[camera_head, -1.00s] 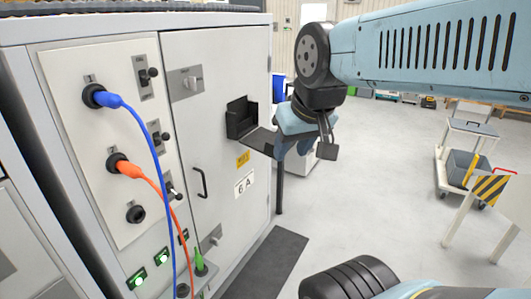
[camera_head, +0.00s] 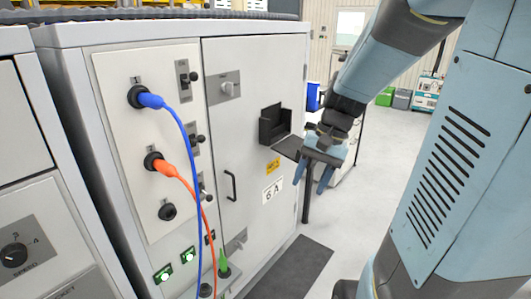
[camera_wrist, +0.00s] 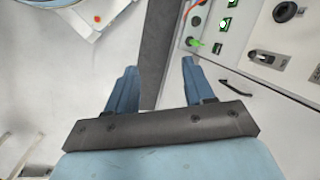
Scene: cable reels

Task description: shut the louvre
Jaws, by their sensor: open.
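The louvre (camera_head: 273,124) is a black recessed opening on the cabinet's grey door in the head view. Its dark flap (camera_head: 287,147) sticks outward from the lower edge, so it stands open. My gripper (camera_head: 312,182) is just right of the flap, with its blue fingers pointing down. The fingers are apart with nothing between them. Whether the gripper touches the flap cannot be told. In the wrist view my gripper (camera_wrist: 160,68) shows both fingers spread. I cannot make out the louvre in that view.
The cabinet door has a handle (camera_head: 231,185) and a yellow label (camera_head: 272,165). Blue (camera_head: 186,130) and orange (camera_head: 184,177) cables hang in front of the panel at left. A dark mat (camera_head: 290,270) lies on the floor. Open floor is at right.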

